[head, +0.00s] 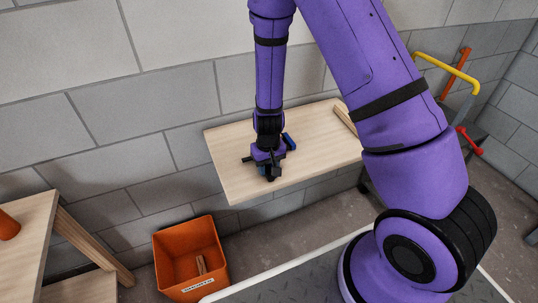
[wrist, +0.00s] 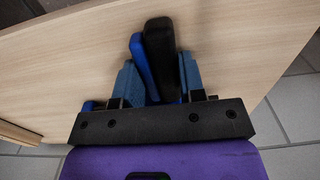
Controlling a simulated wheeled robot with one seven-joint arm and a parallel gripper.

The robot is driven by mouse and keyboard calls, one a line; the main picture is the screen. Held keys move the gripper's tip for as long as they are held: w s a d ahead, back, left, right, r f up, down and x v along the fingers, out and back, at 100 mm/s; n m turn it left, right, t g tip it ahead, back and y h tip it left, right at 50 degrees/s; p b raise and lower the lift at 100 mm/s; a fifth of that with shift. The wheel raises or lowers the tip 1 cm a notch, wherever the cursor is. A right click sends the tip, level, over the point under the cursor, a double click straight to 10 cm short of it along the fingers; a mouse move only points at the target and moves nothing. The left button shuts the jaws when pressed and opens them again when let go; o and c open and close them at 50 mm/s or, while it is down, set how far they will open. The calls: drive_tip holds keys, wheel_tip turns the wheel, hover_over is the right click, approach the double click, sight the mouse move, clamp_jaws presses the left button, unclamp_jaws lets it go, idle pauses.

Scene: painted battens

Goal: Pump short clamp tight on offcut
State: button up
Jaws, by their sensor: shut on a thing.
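The short clamp shows as a black part (wrist: 159,48) with a bright blue part (wrist: 142,66) beside it, between my fingers in the wrist view. In the head view its blue end (head: 289,142) stands out to the right of my gripper (head: 268,170). My gripper (wrist: 158,88) is shut on the clamp, low over the wooden bench top (head: 235,150) near its front edge. The clamp's jaws are mostly hidden, and I cannot tell whether they touch wood. I cannot single out an offcut in them. A wooden piece (wrist: 18,133) shows at lower left in the wrist view.
A wooden batten (head: 345,118) lies at the bench's right, partly behind my arm. An orange bin (head: 185,240) with a small wooden piece (head: 201,265) stands on the floor below. Another wooden table (head: 25,220) is at left. Yellow and red-ended bars (head: 450,65) stand at right.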

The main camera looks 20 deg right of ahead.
drive_tip(key=shift+a, duration=0.35)
idle(0.8)
drive_tip(key=o, duration=1.3)
drive_tip(key=shift+c, duration=0.2)
drive_tip(key=shift+d, duration=0.45)
drive_tip(key=c, duration=1.3)
drive_tip(key=shift+o, duration=0.2)
drive_tip(key=o, duration=1.3)
drive_tip(key=shift+c, duration=0.2)
drive_tip(key=shift+d, duration=0.2)
